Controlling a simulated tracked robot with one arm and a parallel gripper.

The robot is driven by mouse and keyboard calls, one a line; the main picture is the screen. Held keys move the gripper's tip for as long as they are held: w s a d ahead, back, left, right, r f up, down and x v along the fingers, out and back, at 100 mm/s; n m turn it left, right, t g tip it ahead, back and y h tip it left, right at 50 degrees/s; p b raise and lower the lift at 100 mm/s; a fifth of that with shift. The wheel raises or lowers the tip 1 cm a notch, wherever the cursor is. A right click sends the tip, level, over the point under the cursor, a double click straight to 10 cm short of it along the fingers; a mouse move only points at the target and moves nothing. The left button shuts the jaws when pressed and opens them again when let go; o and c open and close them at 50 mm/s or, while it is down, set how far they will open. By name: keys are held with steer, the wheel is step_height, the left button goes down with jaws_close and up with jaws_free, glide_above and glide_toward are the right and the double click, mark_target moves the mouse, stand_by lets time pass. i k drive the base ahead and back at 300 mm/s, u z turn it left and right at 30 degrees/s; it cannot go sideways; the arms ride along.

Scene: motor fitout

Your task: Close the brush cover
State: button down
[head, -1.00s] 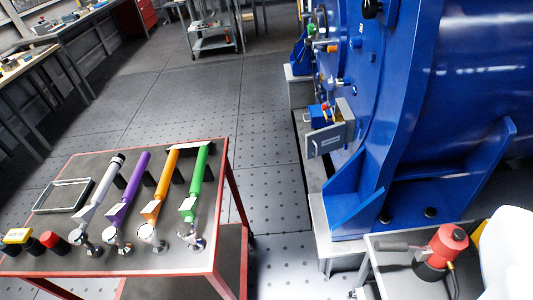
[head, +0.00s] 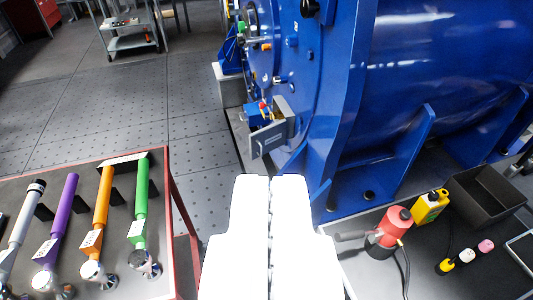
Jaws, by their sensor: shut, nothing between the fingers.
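The grey brush cover (head: 269,139) is a flat panel with a dark handle-like mark. It stands swung out from the end of the large blue motor (head: 425,80), beside a small opening with red and yellow parts (head: 263,108). The cover looks open. My white gripper (head: 270,180) rises from the bottom middle of the view. Its two fingers are together with only a thin seam between them, and nothing is held. Its tips appear just below the cover in the picture and apart from it; the distance in depth is hard to tell.
A red-edged table (head: 165,200) at lower left holds purple, orange, green and white-grey tools. At lower right, a bench carries a red device (head: 395,225), a yellow container (head: 429,207) and a black bin (head: 482,196). Open floor (head: 120,110) lies at left.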

mark_target(264, 141)
steer(key=u, duration=0.05)
steer(key=i, duration=1)
steer(key=z, duration=0.05)
